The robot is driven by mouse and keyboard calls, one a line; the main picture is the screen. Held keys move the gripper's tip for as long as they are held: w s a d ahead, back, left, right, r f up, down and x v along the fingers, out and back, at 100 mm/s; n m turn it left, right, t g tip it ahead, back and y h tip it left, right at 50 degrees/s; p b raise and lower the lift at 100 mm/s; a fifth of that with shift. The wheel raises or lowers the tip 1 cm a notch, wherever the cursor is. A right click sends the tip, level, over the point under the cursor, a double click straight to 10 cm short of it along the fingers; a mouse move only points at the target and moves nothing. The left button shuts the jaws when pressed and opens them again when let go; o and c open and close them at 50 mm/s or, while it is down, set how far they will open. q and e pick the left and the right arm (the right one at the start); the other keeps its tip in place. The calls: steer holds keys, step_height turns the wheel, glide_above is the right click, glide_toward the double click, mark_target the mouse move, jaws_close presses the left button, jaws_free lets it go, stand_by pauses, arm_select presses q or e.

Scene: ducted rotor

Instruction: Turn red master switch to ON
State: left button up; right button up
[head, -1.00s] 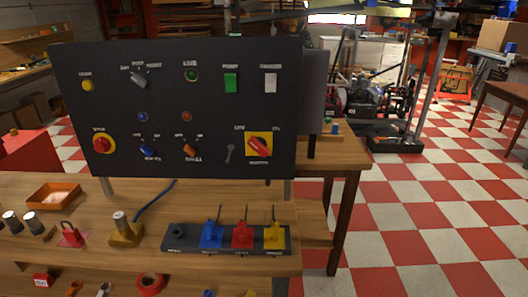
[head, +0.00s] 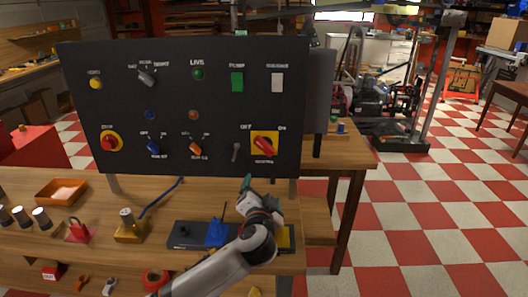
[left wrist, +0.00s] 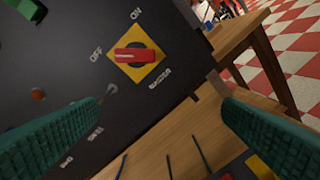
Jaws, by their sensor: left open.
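The red master switch (head: 265,145) is a red handle on a yellow square plate at the lower right of the black panel (head: 215,110). Its handle slants from upper left to lower right, with one end toward the OFF label. In the left wrist view the red handle (left wrist: 136,56) lies across its yellow plate, in line with OFF; ON is at the top. My left gripper (head: 247,183) is just below the switch, in front of the panel. In the left wrist view its green fingers (left wrist: 162,87) are wide apart and empty, not touching the handle. My right gripper is not seen.
A small grey key-like lever (head: 236,151) is on the panel left of the switch. A black base with a blue block (head: 216,233) and other blocks stands on the wooden bench (head: 95,190) below my left arm. An orange tray (head: 62,191) is at the left.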

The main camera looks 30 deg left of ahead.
mark_target(264, 149)
arm_select(q)
steer(key=shift+t+y, duration=0.6)
steer(key=w+a+r, duration=0.1)
steer(key=w+a, duration=0.1)
steer(key=w, duration=0.1)
steer(key=w+a+r+p, duration=0.1)
steer(key=w+a, duration=0.1)
steer(key=w, duration=0.2)
steer(key=w+a+r, duration=0.2)
steer(key=w+a, duration=0.1)
steer(key=w, duration=0.1)
steer(key=shift+w+r+p, duration=0.1)
steer(key=shift+w+p, duration=0.1)
steer(key=shift+p, duration=0.2)
steer(key=shift+w+a, duration=0.35)
steer(key=shift+w, duration=0.25)
steer(key=shift+c, duration=0.2)
steer(key=c, duration=1)
steer(key=shift+o, duration=0.2)
